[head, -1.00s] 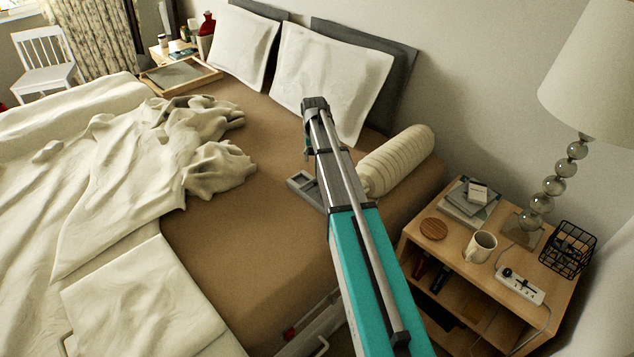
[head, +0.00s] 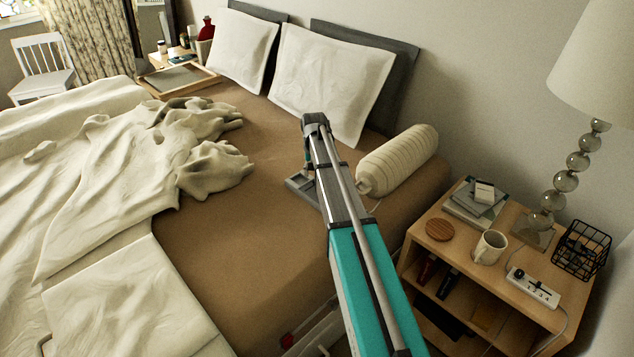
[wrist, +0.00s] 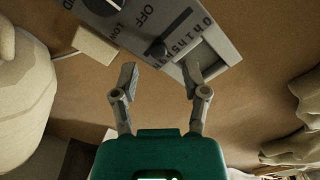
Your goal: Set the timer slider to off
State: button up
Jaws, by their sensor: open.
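The grey control panel (wrist: 215,40) lies on the brown bed sheet and shows large and tilted at the top of the wrist view. A small dark slider knob (wrist: 157,48) sits at the near end of a dark slot. My gripper (wrist: 160,74) is open and empty. Its fingers straddle the knob's line in the picture, the right fingertip over or near the panel's recess; contact cannot be told. In the head view my arm partly hides the panel (head: 297,186).
A rolled bolster (head: 400,160) lies right of the panel. Pillows (head: 330,82) stand behind, and a crumpled blanket (head: 110,185) covers the bed's left. A bedside table (head: 505,290) with mug, lamp and power strip stands at right.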

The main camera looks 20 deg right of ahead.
jog(key=shift+f+b, duration=1)
jog(key=shift+f, duration=0.35)
grip_shut()
